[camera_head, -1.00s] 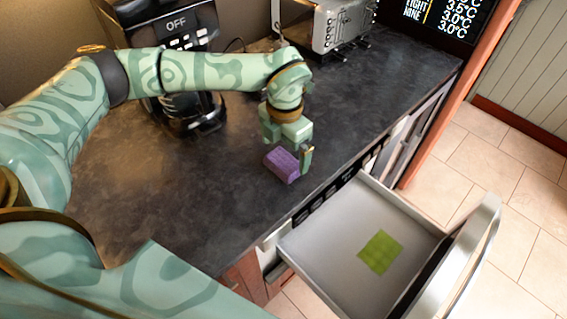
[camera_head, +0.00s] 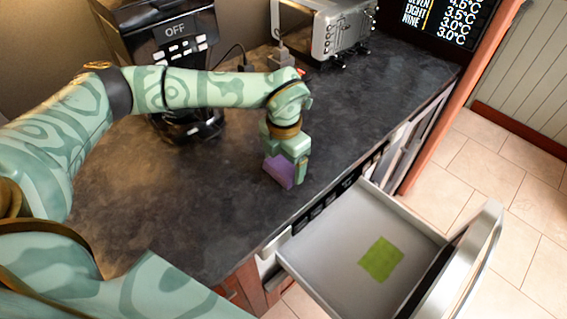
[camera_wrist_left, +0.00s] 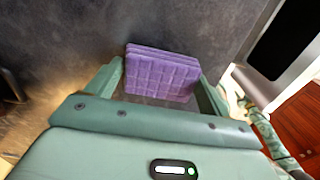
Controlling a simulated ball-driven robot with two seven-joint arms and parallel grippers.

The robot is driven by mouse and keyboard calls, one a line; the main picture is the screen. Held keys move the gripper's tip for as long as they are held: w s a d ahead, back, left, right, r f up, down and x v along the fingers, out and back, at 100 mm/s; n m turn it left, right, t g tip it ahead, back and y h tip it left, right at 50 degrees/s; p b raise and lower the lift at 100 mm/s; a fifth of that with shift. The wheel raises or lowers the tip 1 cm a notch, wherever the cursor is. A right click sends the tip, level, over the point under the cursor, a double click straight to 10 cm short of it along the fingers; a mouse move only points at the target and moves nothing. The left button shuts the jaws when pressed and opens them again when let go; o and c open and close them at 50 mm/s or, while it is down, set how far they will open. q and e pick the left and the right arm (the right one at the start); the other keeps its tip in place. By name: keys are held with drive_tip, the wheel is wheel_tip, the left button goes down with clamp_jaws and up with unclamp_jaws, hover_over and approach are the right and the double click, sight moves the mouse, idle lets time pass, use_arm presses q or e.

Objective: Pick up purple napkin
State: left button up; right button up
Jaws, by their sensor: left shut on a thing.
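The purple napkin (camera_head: 279,171) is a folded, quilted block on the dark countertop, near its front edge. My left gripper (camera_head: 285,172) is over it and shut on it. In the left wrist view the napkin (camera_wrist_left: 160,75) stands between the two fingers of my left gripper (camera_wrist_left: 162,84), showing its layered folds. In the head view the gripper partly hides the napkin, and I cannot tell whether the napkin is clear of the counter. My right gripper is not in view.
An open drawer (camera_head: 330,238) below the counter holds a green cloth (camera_head: 381,259). A black coffee machine (camera_head: 172,45) and a silver toaster-like appliance (camera_head: 338,28) stand at the back. The counter (camera_head: 150,215) left of the napkin is clear.

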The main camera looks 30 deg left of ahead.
use_arm(q)
wheel_tip(320, 180, up, 3)
drive_tip(key=shift+p, duration=0.3)
drive_tip(key=s+d+r+p, duration=0.1)
drive_tip(key=s+d+r, duration=0.6)
drive_tip(key=d, duration=0.5)
wheel_tip(320, 180, up, 2)
drive_tip(key=shift+s+r, duration=0.2)
drive_tip(key=shift+s, duration=0.05)
drive_tip(key=shift+a, duration=0.1)
drive_tip(key=shift+o, duration=0.9)
